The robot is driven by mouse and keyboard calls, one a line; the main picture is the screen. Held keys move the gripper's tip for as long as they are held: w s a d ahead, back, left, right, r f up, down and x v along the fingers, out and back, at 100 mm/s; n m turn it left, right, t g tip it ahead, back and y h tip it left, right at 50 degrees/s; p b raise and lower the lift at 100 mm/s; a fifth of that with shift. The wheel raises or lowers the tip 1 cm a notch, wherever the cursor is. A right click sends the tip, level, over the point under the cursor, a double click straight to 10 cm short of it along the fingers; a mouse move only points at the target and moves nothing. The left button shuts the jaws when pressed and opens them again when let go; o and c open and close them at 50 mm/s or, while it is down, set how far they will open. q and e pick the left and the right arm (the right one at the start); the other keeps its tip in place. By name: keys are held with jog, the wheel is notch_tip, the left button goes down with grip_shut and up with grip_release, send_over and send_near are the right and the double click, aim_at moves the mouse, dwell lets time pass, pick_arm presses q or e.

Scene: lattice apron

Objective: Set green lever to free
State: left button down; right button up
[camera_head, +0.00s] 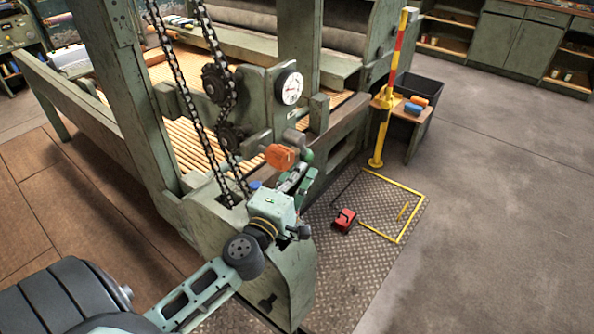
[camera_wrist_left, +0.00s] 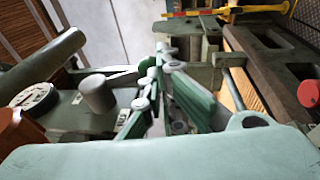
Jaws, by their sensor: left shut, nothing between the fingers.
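A round green knob (camera_head: 306,155), which looks like the end of the green lever, sits on the loom's side beside an orange-red block (camera_head: 280,156). The lever's shaft is mostly hidden, and I cannot read its setting. My left gripper (camera_head: 301,173) is shut and empty, its fingers just below the knob in the head view. I cannot tell whether they touch it. In the left wrist view the closed green fingers (camera_wrist_left: 164,66) point away over the machine, and I cannot make out the knob there. My right gripper is not in view.
The loom frame with chains (camera_head: 222,70) and a white dial (camera_head: 289,87) stands close behind my gripper. A red pedal (camera_head: 345,219) lies on the floor plate by a yellow outline. A yellow-red post (camera_head: 383,115) stands at the back right. The right floor is clear.

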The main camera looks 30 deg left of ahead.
aim_at(311, 157)
pick_arm(q)
jog(key=w+t+b, duration=0.1)
jog(key=w+b, duration=0.2)
jog(key=b, duration=0.1)
jog(key=shift+w+d+f, duration=0.1)
jog(key=shift+w+d, duration=0.05)
jog(key=shift+w, duration=0.05)
jog(key=shift+w+r+p, duration=0.75)
jog(key=shift+r+p, duration=0.1)
jog(key=shift+p, duration=0.3)
jog(key=shift+n+t, duration=0.3)
jog(key=shift+t, duration=0.3)
jog(key=w+r, duration=0.2)
jog(key=w, duration=0.1)
jog(key=shift+w+d+r, duration=0.15)
jog(key=shift+r, duration=0.1)
